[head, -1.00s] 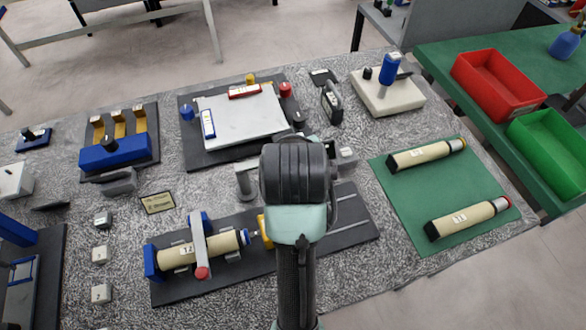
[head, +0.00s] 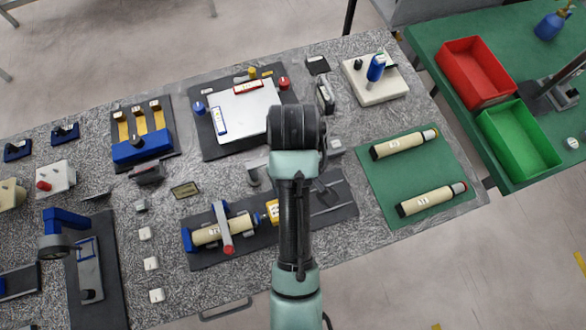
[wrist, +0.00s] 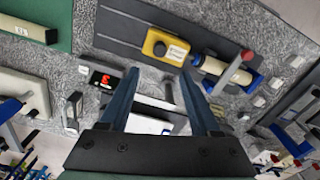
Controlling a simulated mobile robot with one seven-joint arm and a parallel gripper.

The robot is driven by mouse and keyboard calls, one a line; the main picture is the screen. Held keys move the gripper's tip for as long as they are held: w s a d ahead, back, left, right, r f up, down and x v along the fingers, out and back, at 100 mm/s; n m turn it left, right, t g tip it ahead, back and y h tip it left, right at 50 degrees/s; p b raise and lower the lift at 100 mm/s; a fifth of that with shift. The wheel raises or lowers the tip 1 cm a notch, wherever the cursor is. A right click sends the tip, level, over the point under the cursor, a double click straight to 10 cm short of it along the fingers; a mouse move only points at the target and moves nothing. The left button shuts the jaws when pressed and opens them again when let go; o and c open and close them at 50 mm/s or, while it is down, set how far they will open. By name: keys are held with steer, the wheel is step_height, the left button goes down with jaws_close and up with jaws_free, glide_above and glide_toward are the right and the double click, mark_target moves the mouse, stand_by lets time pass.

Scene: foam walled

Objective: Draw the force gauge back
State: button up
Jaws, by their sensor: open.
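The force gauge, a yellow box (head: 272,211), sits on a dark rail plate (head: 330,209), partly behind my arm in the head view. It shows more fully in the wrist view (wrist: 167,46), with a pale label and a dark round spot. Its front faces a cream cylinder (head: 207,233) held in a blue clamp under a grey bar with a red end. In the wrist view my gripper (wrist: 160,72) is open and empty, its two blue-grey fingers apart. The gauge appears just beyond the fingertips; I cannot tell the gap. My arm mostly hides the gripper in the head view.
A grey lever or post (wrist: 168,92) shows between the fingers, and a box with a red display (wrist: 103,77) lies to their left. A green mat (head: 416,176) with two cylinders is right of the plate. Bare grey table (head: 245,290) lies in front.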

step_height(320, 180, down, 12)
steer(key=shift+f, duration=0.2)
stand_by(0.4)
jaws_close()
stand_by(1.2)
